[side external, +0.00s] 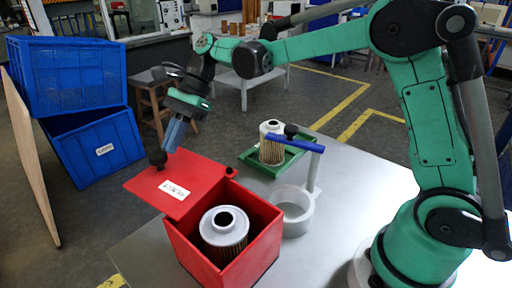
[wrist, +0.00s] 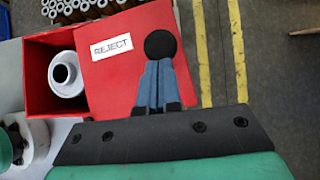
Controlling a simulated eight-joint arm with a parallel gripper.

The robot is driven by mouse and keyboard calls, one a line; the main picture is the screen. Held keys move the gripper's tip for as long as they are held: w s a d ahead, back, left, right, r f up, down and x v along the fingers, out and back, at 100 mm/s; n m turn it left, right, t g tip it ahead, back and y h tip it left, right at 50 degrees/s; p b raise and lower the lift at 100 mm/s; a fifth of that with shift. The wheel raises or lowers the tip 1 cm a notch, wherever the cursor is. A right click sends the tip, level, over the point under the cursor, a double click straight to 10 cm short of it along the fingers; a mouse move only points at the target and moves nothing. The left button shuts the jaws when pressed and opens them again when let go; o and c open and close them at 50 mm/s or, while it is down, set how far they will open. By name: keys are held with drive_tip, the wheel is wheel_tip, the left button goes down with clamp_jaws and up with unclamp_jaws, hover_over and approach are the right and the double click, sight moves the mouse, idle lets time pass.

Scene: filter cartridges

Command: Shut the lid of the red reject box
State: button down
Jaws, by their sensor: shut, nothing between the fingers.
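The red reject box (side external: 225,262) stands on the grey table with a metal-capped filter cartridge (side external: 224,228) inside. Its red lid (side external: 205,178) is open, leaning out over the box's back left side, with a white label on it. A black round knob (side external: 157,158) sits near the lid's outer edge. My gripper (side external: 170,148) is shut and empty, its blue-grey fingers pointing down beside the knob. In the wrist view the fingertips (wrist: 157,66) reach the lower edge of the knob (wrist: 160,44). I cannot tell whether they touch it. The box (wrist: 40,58) shows at left.
A green tray (side external: 290,163) holding another cartridge (side external: 271,142) is behind the box. A white ring holder (side external: 293,210) with a blue lever (side external: 296,143) stands right of it. Blue crates (side external: 95,145) and a wooden stool (side external: 152,90) are beyond the table. The front right tabletop is clear.

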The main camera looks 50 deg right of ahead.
sight(173, 202)
drive_tip(key=s+a, duration=0.1)
drive_tip(key=a, duration=0.2)
drive_tip(key=shift+s, duration=0.4)
drive_tip(key=shift+s+a+n+g, duration=0.2)
drive_tip(key=shift+a+n+g, duration=0.1)
drive_tip(key=shift+n+g, duration=0.3)
drive_tip(key=shift+s+a+n, duration=0.3)
drive_tip(key=shift+s, duration=0.1)
drive_tip(key=shift+s+a, duration=0.45)
drive_tip(key=shift+s, duration=0.15)
drive_tip(key=s, duration=0.2)
drive_tip(key=s+a, duration=0.1)
drive_tip(key=shift+s+a, duration=0.2)
drive_tip(key=shift+s, duration=1.9)
